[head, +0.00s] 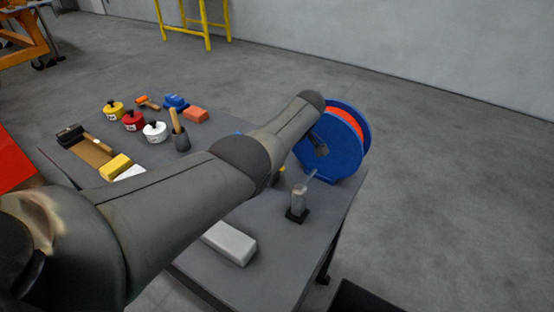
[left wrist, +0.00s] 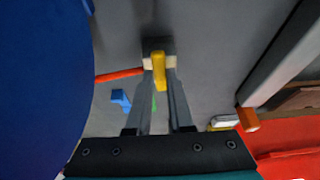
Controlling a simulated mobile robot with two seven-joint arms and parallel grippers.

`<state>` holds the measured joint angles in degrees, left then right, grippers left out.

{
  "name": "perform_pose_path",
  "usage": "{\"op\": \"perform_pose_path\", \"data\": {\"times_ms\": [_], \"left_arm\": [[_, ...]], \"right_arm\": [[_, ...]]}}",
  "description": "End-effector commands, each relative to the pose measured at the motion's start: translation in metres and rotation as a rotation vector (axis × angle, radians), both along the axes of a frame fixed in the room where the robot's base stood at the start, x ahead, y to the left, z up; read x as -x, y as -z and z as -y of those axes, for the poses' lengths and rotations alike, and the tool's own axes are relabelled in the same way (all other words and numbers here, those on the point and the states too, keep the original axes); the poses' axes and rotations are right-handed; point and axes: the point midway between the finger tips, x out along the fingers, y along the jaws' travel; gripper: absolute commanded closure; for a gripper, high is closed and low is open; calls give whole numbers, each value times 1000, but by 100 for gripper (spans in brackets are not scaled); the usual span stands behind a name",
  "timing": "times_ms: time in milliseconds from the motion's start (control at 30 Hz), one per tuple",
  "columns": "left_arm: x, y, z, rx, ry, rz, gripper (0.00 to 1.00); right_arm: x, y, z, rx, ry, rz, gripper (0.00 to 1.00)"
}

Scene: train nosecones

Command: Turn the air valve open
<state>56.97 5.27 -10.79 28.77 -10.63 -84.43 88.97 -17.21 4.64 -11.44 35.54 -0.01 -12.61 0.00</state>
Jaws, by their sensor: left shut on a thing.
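In the left wrist view my left gripper (left wrist: 159,64) is shut on a small yellow handle (left wrist: 160,78), which I take to be the air valve's lever. The handle sits between the pale fingertips, in front of a dark block. The orange-red hose (left wrist: 120,75) runs in from the left and ends beside the gripped spot. In the head view my left arm reaches across the table to the blue hose reel (head: 348,170); the valve is hidden there. How far the valve is turned cannot be told. My right gripper is not in view.
The grey table (head: 265,265) holds a spray bottle (head: 299,200) and a pale block (head: 230,243). Yellow (head: 113,108), red (head: 133,120) and white (head: 154,131) pots stand at the back left. The reel (left wrist: 40,85) closes off the left of the wrist view.

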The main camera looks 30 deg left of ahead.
Motion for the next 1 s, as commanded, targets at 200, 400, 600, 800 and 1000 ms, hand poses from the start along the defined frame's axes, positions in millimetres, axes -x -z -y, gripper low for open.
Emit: {"op": "perform_pose_path", "data": {"times_ms": [200, 400, 600, 800, 1000], "left_arm": [[0, 0, -1, -1, -3, 1, 66], [0, 0, -1, -1, -1, 1, 50], [0, -1, 0, 0, 0, 1, 50], [-1, -17, 6, 0, 2, 4, 50], [0, -52, 20, 0, 2, 5, 50]], "right_arm": [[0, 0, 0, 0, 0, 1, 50], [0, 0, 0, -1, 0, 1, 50], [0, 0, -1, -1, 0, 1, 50], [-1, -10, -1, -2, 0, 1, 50], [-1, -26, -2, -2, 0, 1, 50]]}}
